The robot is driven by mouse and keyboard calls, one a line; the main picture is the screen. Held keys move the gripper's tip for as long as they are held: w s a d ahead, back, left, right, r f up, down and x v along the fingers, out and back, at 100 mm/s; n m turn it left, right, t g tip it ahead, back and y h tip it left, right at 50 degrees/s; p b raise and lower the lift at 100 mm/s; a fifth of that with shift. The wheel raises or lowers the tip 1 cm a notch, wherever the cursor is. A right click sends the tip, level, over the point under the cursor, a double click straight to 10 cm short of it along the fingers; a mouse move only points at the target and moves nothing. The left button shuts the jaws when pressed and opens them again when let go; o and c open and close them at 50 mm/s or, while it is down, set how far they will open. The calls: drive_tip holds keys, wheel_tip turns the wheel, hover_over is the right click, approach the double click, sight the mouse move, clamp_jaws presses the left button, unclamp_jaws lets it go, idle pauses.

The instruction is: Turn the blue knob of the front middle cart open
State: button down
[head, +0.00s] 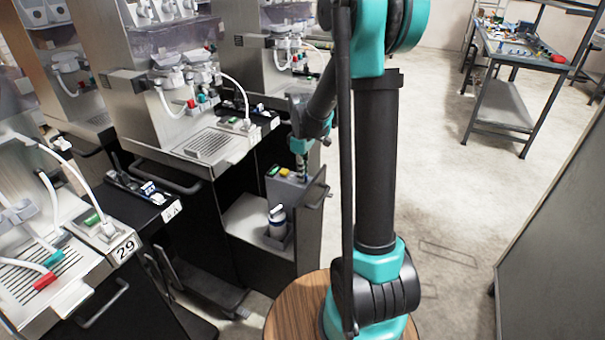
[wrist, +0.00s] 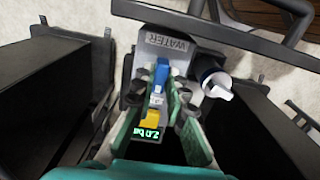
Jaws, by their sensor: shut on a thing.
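The front middle cart (head: 255,215) is the open cart under the coffee-machine row in the head view, with a grey valve panel on top. In the wrist view that panel bears a WATER label (wrist: 166,42), a blue knob (wrist: 161,74), a yellow knob (wrist: 153,118) and a green-lit display (wrist: 146,135) that seems to read 2.0 bar. My gripper (wrist: 168,84) is shut on the blue knob, with its fingers along both sides. In the head view my gripper (head: 300,167) comes down onto the panel, and the blue knob is hidden there.
A white-capped bottle (head: 277,221) stands in the cart; its cap (wrist: 217,87) is right of the panel in the wrist view. A dark handle bar (wrist: 225,36) crosses beyond the panel. Machines (head: 195,110) stand behind and left.

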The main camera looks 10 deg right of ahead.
drive_tip(key=c, duration=1.5)
unclamp_jaws()
drive_tip(key=shift+c, duration=0.2)
wheel_tip(320, 180, up, 12)
